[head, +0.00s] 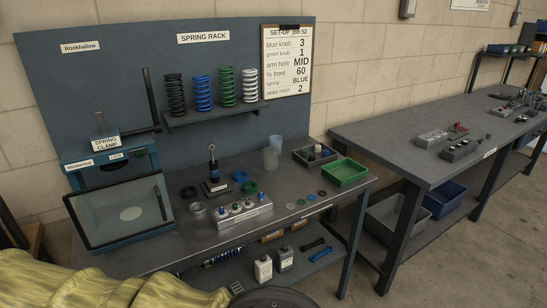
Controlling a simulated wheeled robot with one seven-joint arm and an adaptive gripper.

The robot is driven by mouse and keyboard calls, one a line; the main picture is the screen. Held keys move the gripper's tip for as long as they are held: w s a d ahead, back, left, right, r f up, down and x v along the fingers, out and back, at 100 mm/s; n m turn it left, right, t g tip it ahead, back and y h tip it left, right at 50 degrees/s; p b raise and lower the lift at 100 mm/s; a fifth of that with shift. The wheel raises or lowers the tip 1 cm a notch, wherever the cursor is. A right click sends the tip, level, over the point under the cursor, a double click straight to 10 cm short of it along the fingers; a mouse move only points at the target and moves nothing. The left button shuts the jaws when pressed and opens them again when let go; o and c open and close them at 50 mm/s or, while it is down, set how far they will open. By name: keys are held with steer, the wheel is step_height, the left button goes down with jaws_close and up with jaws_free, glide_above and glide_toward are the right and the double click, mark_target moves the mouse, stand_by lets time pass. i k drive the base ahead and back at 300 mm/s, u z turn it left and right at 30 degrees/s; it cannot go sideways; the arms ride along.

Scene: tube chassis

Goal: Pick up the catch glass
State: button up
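The catch glass is not labelled, and I cannot tell which clear vessel it is. A translucent cup (270,159) stands upright at the back of the near bench, and a second translucent vessel (276,144) is right behind it, overlapping it. A small clear round vessel (198,209) sits farther left, beside the clamp's clear guard. My gripper is not in view, so whether it is open or shut does not show.
The near bench (170,250) also holds a spring clamp (106,143), a damper standing in a block (215,184), a knob block (243,213), loose rings, a dark tray (301,158) and a green tray (345,172). A spring shelf (215,114) overhangs the back.

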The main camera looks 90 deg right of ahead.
mark_target(271, 158)
steer(key=z, duration=1.75)
